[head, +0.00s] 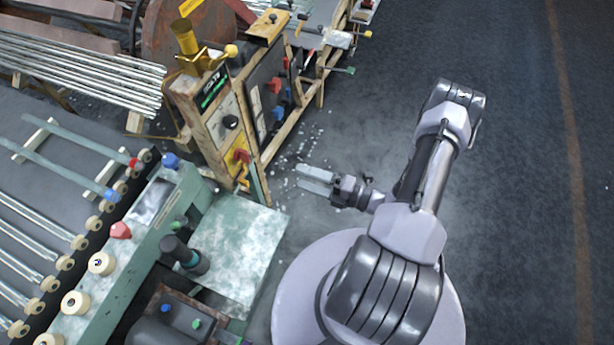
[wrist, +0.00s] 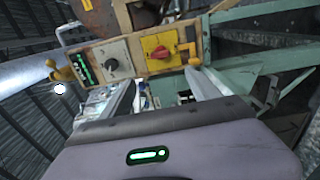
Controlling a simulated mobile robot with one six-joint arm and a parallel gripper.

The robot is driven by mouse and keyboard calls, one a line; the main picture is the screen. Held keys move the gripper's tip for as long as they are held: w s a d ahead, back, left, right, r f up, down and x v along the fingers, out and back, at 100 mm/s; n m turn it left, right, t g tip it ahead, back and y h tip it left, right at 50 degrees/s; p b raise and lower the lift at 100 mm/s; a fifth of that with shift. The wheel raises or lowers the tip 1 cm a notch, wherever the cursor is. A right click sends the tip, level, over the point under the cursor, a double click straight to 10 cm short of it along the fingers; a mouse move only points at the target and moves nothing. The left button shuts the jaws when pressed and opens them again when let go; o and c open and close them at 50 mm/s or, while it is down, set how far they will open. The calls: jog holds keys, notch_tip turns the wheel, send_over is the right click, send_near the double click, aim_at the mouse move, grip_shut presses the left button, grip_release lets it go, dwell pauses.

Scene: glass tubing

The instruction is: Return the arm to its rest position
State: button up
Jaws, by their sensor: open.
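My gripper (head: 316,180) is in the head view, held out to the left of my arm, above the dark floor. Its two pale fingers are parted with nothing between them. In the wrist view my gripper (wrist: 165,92) shows both fingers apart and empty. They point toward the wooden control box (wrist: 150,52), which has a black knob (wrist: 112,65) and a red switch on a yellow plate (wrist: 162,51). In the head view the fingertips are apart from this control box (head: 215,115), to its right. My arm is bent, with its elbow high at the upper right.
A green machine bench (head: 232,250) with a dark upright handle (head: 182,252) stands left of my base. Glass tubes (head: 85,70) lie in bundles at the far left. White shards (head: 290,160) litter the floor by the control box. The floor at right (head: 520,200) is clear.

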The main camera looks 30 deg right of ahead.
jog(key=s+a+r+n+g+y+b, duration=0.1)
jog(key=a+r+n+g, duration=0.5)
jog(key=r+n, duration=0.4)
jog(key=a+r+n+g+y, duration=0.1)
jog(key=a+r+n+g, duration=0.55)
jog(key=n, duration=0.55)
jog(key=s+r+n+t+h, duration=0.2)
jog(key=s+r+n+h, duration=0.3)
jog(key=n, duration=0.5)
jog(key=s+a+r+n+t+h+b, duration=0.1)
jog(key=s+r+n+h, duration=0.3)
jog(key=r+n, duration=0.6)
jog(key=shift+s+a+r+t+h, duration=0.25)
jog(key=shift+s+t+h, duration=0.1)
jog(key=shift+h, duration=0.45)
